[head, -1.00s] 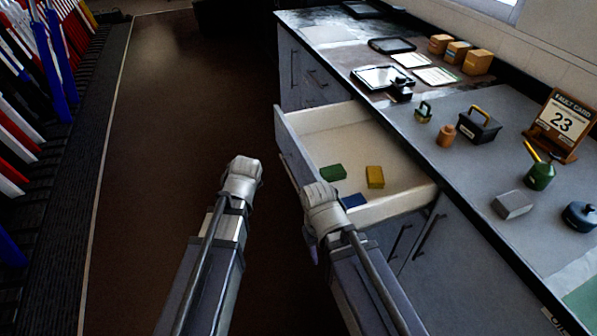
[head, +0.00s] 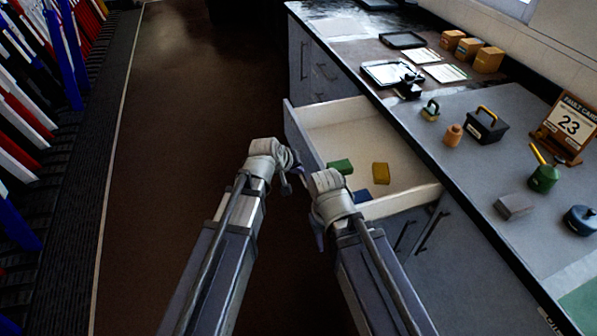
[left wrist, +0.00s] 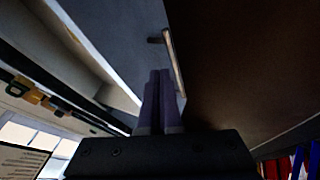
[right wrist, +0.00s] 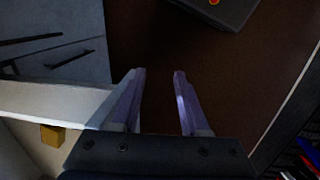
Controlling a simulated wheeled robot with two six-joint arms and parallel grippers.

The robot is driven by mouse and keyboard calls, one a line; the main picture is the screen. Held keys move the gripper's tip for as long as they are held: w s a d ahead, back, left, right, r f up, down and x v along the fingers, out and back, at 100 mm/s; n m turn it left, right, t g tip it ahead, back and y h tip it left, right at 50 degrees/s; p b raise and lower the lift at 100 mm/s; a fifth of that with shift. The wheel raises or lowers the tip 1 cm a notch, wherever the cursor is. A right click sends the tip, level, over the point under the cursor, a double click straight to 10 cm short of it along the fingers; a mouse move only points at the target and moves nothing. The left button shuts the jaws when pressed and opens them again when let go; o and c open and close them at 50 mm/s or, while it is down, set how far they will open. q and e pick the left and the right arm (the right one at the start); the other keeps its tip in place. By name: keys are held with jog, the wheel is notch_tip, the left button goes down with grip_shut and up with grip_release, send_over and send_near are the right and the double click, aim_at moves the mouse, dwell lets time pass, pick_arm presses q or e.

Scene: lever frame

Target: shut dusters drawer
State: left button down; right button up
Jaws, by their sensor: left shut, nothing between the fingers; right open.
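The drawer (head: 345,112) stands pulled out from the grey cabinet, its pale inside open to view. In it lie a green block (head: 340,166), a yellow block (head: 380,173) and a blue block (head: 362,196), partly hidden by my right arm. My left gripper (head: 287,186) is shut and empty, just outside the drawer front. The left wrist view shows its fingers (left wrist: 160,95) close to the drawer front and handle (left wrist: 168,50); contact is unclear. My right gripper (right wrist: 158,78) is open and empty, beside the drawer's near corner.
The worktop (head: 455,155) above carries a black box (head: 483,127), an orange pot (head: 453,135), a calendar (head: 567,127) and trays. Cupboard doors with dark handles (head: 425,235) lie below. The brown floor (head: 190,130) left of the drawer is clear.

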pick_arm(q)
jog(key=b+x, duration=0.6)
jog(key=x, duration=0.2)
jog(key=shift+w+f, duration=0.15)
jog(key=shift+f, duration=0.15)
pick_arm(e)
notch_tip(320, 180, down, 7)
pick_arm(q)
jog(key=shift+d, duration=0.2)
